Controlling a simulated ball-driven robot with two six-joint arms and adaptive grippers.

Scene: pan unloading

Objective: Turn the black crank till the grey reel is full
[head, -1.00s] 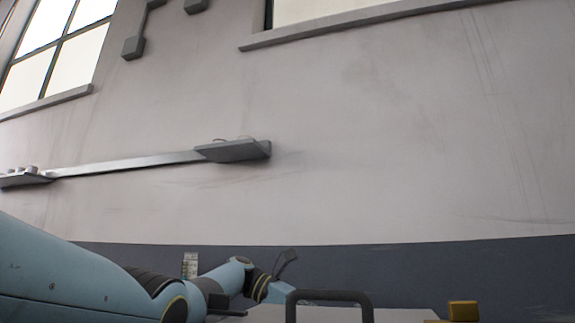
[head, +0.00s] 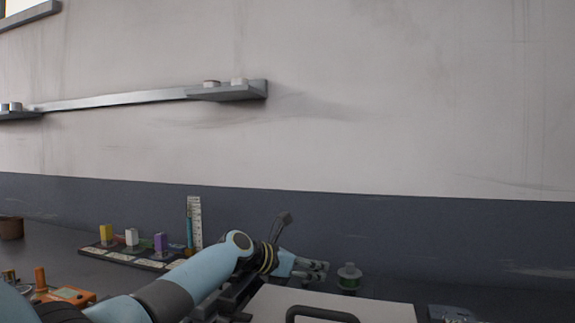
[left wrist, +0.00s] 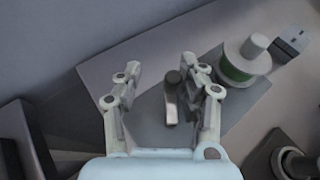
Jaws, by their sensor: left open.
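My left gripper (head: 312,268) is at the far side of the bench. In the left wrist view my left gripper (left wrist: 162,70) is open, its two fingers apart. A crank (left wrist: 171,102) with a dark round knob and a greyish arm shows between the fingers, closer to the right one. I cannot tell the height gap between them. A pale grey reel (left wrist: 256,45) with green winding between its flanges stands right of the gripper. In the head view the reel (head: 349,270) is just right of the gripper. How full it is, I cannot tell. My right gripper is out of view.
A dark round part (left wrist: 290,160) stands at the lower right of the wrist view. In the head view, a rack with coloured blocks (head: 131,238) and an upright ruler (head: 195,222) are left of my arm. An orange device (head: 68,295) lies front left. A wall stands behind.

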